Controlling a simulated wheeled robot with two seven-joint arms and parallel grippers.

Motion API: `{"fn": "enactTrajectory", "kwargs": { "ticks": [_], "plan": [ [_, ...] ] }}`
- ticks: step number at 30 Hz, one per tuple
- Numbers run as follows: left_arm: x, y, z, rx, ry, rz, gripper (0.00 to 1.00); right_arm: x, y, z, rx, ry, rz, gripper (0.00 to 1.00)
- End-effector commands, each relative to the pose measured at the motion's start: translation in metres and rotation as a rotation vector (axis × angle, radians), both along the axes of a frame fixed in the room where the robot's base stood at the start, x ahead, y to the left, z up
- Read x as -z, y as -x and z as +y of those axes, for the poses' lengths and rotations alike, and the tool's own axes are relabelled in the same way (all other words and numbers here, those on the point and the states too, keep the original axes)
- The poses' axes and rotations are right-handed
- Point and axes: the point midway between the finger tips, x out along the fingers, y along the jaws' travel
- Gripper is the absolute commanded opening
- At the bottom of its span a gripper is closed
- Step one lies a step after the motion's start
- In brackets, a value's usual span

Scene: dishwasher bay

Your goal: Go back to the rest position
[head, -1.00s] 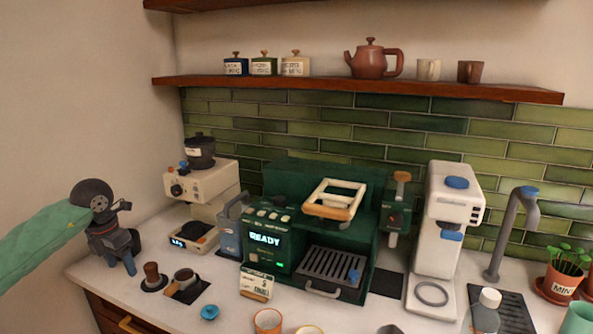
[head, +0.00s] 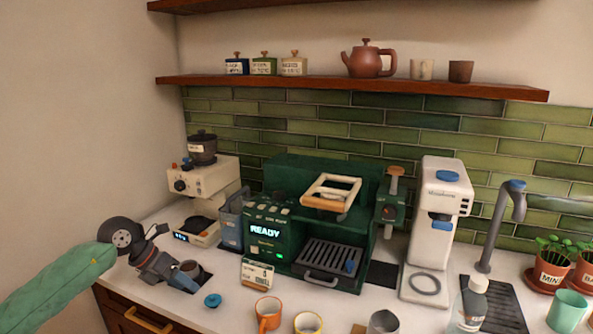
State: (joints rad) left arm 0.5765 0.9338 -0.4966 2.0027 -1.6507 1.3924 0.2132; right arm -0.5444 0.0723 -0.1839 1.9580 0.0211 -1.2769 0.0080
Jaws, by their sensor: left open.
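My left gripper (head: 178,277), dark grey with blue parts, is at the left end of the white counter (head: 235,312), with my green sleeved arm coming in from the left. It is open and points right and down. The gripper hides the spot left of this cup. My right gripper is out of view.
A green espresso machine (head: 268,247) reading READY stands mid-counter. A cream grinder (head: 192,184) is behind my gripper, and a white brewer (head: 435,210) stands right. A blue knob-like item (head: 212,300), an orange cup (head: 268,312) and a bottle (head: 473,305) are near the front.

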Motion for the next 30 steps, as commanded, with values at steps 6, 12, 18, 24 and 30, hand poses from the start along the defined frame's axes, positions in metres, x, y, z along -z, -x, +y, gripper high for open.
{"fn": "enactTrajectory", "kwargs": {
  "ticks": [6, 12, 18, 24, 30],
  "plan": [
    [-0.004, 0.026, -0.101, -0.003, 0.468, -0.021, 0.59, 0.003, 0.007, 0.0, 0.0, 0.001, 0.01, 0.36],
    [-0.033, 0.044, -0.153, -0.124, 0.903, -0.006, 0.59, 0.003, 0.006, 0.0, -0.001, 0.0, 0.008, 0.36],
    [-0.056, 0.05, -0.16, -0.356, 1.295, 0.045, 0.59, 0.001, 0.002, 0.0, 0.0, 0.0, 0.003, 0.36],
    [-0.05, 0.049, -0.135, -0.693, 1.614, 0.132, 0.59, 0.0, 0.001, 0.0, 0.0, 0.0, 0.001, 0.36],
    [-0.008, 0.055, -0.095, -1.122, 1.826, 0.252, 0.59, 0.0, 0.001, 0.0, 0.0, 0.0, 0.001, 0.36]
  ]
}}
